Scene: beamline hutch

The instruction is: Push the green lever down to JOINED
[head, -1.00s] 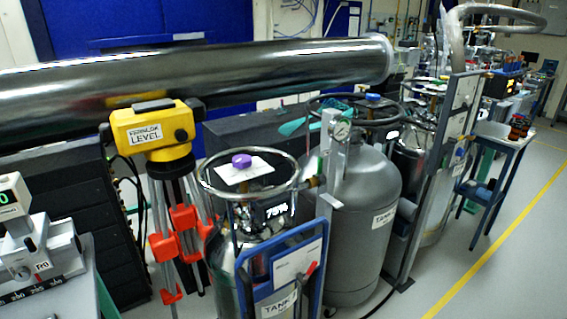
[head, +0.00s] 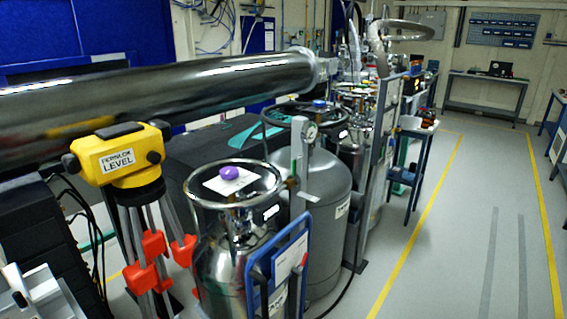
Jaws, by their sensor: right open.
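I cannot make out a green lever for certain, and no JOINED marking is legible. A flat teal-green piece (head: 246,135) shows behind the nearest tank, by the dark box; I cannot tell whether it is a lever.
A long dark shiny tube (head: 170,92) crosses the upper left. A yellow level (head: 120,158) stands on a red-jointed tripod beside a silver tank (head: 225,235) and a grey tank (head: 318,185). A blue side table (head: 420,128) stands beyond. The floor (head: 455,250) at right is clear.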

